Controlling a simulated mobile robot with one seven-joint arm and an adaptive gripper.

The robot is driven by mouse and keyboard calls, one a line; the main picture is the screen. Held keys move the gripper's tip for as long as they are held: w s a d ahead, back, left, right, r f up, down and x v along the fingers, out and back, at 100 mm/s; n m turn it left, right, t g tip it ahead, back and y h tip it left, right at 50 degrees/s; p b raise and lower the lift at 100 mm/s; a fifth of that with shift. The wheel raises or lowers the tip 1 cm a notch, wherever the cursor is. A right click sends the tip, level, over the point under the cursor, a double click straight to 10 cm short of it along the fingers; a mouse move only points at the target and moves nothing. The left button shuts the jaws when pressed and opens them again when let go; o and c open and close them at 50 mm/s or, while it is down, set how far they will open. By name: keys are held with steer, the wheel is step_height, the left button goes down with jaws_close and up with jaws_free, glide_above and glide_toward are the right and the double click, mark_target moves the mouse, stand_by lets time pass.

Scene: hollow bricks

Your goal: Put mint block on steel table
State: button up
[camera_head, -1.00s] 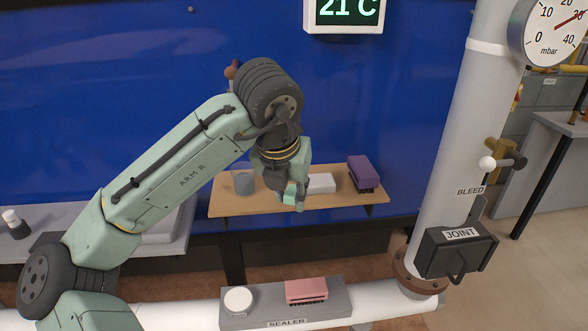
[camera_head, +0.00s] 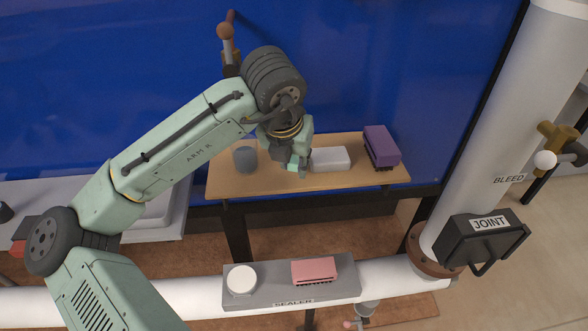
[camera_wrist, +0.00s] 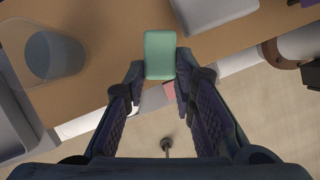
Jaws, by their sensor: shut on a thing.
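The mint block (camera_wrist: 160,52) is between the fingertips of my gripper (camera_wrist: 160,76) in the wrist view, and the gripper is shut on it. In the head view my gripper (camera_head: 297,166) points down over the wooden shelf (camera_head: 225,187), with a little of the mint block (camera_head: 292,167) showing at its fingers. I cannot tell whether the block touches the shelf. A grey metal-looking table (camera_head: 150,229), likely the steel table, stands at the left of the head view, partly hidden behind my arm.
On the shelf are a blue-grey see-through cup (camera_head: 245,159), a white block (camera_head: 330,159) and a purple hollow brick (camera_head: 381,146). A grey SEALER platform (camera_head: 295,290) in front carries a white round thing (camera_head: 241,279) and a pink brick (camera_head: 314,270). A white pipe (camera_head: 480,130) stands at right.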

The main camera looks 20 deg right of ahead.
mark_target(294, 183)
step_height(294, 183, down, 4)
steer(key=shift+r, duration=0.25)
steer(key=shift+f, duration=0.1)
steer(key=shift+s+f, duration=0.15)
steer(key=shift+f, duration=0.35)
steer(key=o, duration=0.8)
steer(key=shift+f, duration=0.2)
steer(key=shift+o, duration=0.2)
steer(key=shift+r, duration=0.1)
